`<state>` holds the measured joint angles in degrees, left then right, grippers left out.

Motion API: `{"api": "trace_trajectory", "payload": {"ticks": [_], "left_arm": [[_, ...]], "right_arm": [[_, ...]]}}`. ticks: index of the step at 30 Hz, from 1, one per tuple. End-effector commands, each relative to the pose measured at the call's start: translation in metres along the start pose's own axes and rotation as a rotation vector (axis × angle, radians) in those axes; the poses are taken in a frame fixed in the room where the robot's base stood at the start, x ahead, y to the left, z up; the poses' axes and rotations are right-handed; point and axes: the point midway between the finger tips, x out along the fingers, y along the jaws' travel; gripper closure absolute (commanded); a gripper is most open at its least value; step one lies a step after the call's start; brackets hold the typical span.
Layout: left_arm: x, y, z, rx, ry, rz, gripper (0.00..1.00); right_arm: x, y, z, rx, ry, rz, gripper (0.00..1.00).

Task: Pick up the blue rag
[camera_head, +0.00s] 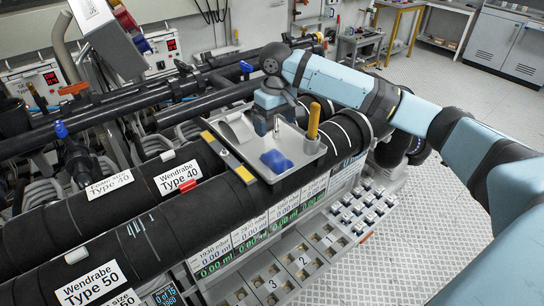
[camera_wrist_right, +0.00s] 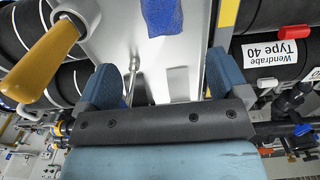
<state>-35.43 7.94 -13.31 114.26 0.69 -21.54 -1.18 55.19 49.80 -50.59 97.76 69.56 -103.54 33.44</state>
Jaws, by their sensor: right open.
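The blue rag (camera_head: 276,161) lies crumpled in a grey tray (camera_head: 299,168) on top of the thick black pipes. In the right wrist view the rag (camera_wrist_right: 162,17) shows at the top edge, partly cut off, beyond the fingertips. My right gripper (camera_head: 268,122) hangs over the back part of the tray, behind the rag and apart from it. In the right wrist view its two blue fingers (camera_wrist_right: 163,82) are spread with no object held between them. My left gripper is not in view.
A tool with a yellow handle (camera_head: 313,121) stands up at the tray's right side, close to the gripper. It also shows in the right wrist view (camera_wrist_right: 52,62). A yellow-edged level (camera_head: 228,157) lies along the tray's left side. Metal floor on the right is clear.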

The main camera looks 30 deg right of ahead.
Motion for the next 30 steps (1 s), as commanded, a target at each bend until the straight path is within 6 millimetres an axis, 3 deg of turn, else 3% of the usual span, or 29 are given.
{"api": "trace_trajectory", "payload": {"ticks": [6, 14, 21, 30], "left_arm": [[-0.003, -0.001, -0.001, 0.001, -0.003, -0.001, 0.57], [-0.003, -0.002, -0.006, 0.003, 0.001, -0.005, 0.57], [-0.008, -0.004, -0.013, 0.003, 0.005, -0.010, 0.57], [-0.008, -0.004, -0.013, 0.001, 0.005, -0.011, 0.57]], "right_arm": [[0.041, 0.000, 0.000, 0.001, -0.002, 0.000, 0.07], [0.060, -0.002, -0.001, 0.000, 0.000, 0.000, 0.07], [0.095, -0.005, -0.002, 0.000, 0.000, 0.000, 0.07], [0.107, -0.005, -0.002, -0.001, 0.002, 0.000, 0.07]]}}
